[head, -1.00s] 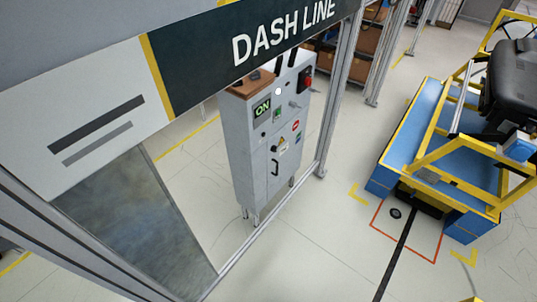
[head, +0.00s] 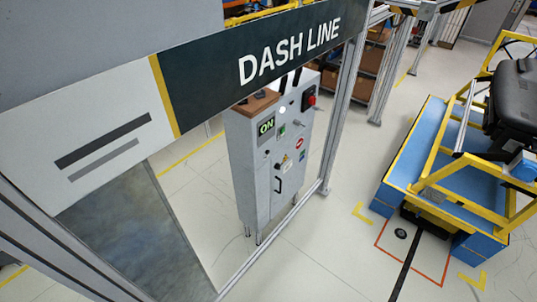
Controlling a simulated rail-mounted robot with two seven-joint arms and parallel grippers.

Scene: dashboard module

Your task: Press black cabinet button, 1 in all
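The grey control cabinet (head: 255,175) stands on short legs behind the frame under the DASH LINE sign. Its front has a lit green ON display (head: 265,126), a white round spot (head: 282,110), a small green control (head: 282,131) and a red knob (head: 309,98) on a dark plate. A small dark round control (head: 267,152) sits below the display; I cannot tell for sure that it is the black button. A black handle (head: 278,184) is on the lower door. The sign hides part of the cabinet top. Neither of my grippers is in view.
The DASH LINE sign (head: 225,75) and a metal post (head: 341,110) stand in front of and beside the cabinet. A blue and yellow cart (head: 408,165) with a black part (head: 515,95) is at right. Pale floor (head: 330,235) lies open between the post and the cart.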

